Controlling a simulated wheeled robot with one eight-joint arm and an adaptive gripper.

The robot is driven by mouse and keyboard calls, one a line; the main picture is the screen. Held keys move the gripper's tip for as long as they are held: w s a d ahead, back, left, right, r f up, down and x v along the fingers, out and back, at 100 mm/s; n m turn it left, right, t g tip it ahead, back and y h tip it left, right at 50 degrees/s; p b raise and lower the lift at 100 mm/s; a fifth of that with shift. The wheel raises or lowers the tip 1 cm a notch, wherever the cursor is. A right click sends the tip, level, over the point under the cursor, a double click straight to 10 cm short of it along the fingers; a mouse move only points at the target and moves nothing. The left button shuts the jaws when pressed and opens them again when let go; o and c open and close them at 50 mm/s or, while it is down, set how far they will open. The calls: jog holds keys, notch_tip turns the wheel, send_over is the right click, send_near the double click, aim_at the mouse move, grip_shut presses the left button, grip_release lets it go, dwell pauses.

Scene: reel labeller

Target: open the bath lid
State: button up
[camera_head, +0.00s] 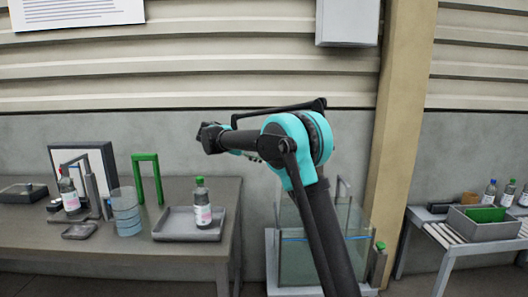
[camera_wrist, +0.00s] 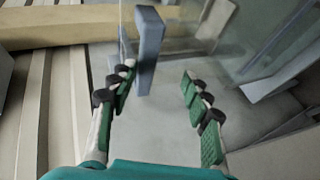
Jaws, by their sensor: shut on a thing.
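The bath is a clear glass tank (camera_head: 297,262) with a pale grey base, standing on the floor behind my arm in the head view. A thin grey upright handle (camera_head: 343,187) shows at its right. A wide gap shows toward the right finger. Glass panels (camera_wrist: 265,40) lie beyond. My arm hides much of the tank, and I cannot tell the lid's angle.
A left table (camera_head: 110,248) holds a tray (camera_head: 170,225) with a bottle (camera_head: 203,210), a clear blue-tinged cylinder (camera_head: 126,212) and a green frame (camera_head: 148,160). A beige post (camera_head: 400,110) stands behind the tank. A right bench holds a grey bin (camera_head: 475,228).

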dwell(0.4)
jog(key=v, duration=1.2)
jog(key=shift+r, duration=0.15)
